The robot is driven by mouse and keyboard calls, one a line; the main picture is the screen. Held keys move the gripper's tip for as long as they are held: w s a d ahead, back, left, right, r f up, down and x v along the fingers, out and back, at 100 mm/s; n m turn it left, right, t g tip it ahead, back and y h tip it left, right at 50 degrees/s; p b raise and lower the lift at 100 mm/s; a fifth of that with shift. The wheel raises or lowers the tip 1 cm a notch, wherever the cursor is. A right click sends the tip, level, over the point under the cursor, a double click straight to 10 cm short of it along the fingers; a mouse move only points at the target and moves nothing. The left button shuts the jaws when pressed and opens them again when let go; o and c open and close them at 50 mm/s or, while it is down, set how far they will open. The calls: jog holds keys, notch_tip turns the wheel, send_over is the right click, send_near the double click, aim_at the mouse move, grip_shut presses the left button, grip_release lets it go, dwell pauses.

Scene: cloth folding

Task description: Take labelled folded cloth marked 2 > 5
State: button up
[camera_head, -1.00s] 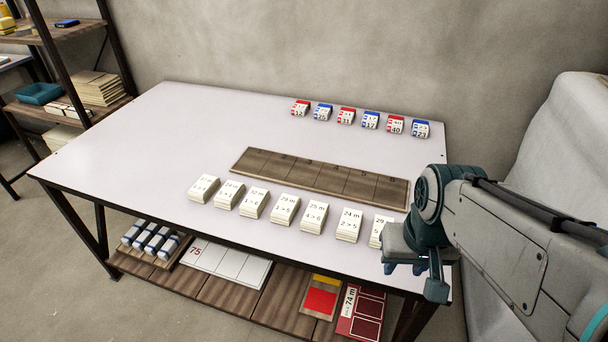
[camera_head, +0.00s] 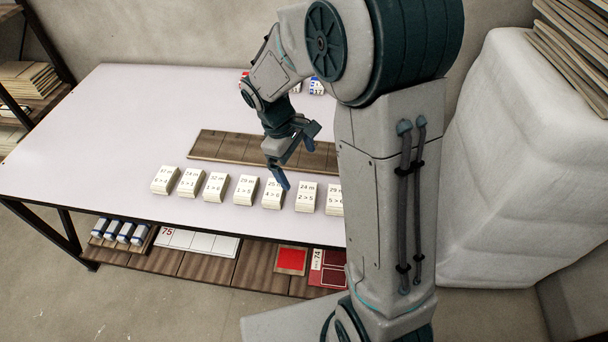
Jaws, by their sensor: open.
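The folded cloth marked 2 > 5 (camera_head: 306,197) is a small white stack in the front row on the table. It is second from the right among the visible stacks, and its label also reads 24 m. My gripper (camera_head: 298,157) is open and empty, above the table and up-left of this cloth in the picture. One finger reaches down near the 4 > 6 cloth (camera_head: 272,196), partly in front of its label; I cannot tell whether they touch.
A brown wooden strip (camera_head: 222,145) lies behind the row, partly hidden by my arm. Red and blue labelled blocks (camera_head: 317,86) at the back are mostly hidden. The table's (camera_head: 120,130) left side is clear. A lower shelf (camera_head: 203,266) holds folded cloths and coloured panels.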

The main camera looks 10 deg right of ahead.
jog(key=w+a+f+n+h+p, duration=0.1)
jog(key=w+a+f+n+p, duration=0.2)
jog(key=w+n+p, duration=0.15)
send_over(306, 192)
jog(key=a, duration=0.3)
jog(key=shift+g, duration=0.4)
jog(key=f, duration=0.8)
jog(key=shift+w+f, duration=0.3)
jog(key=shift+f, duration=0.05)
jog(key=shift+d+p+x, duration=0.2)
jog(key=shift+p+x, duration=0.2)
jog(key=shift+x, duration=0.9)
jog(key=shift+d+p+x, duration=0.2)
jog(key=shift+p+x, duration=0.15)
jog(key=shift+x, duration=0.95)
jog(key=shift+w+r, duration=0.1)
jog(key=shift+c, duration=0.3)
jog(key=c, duration=0.8)
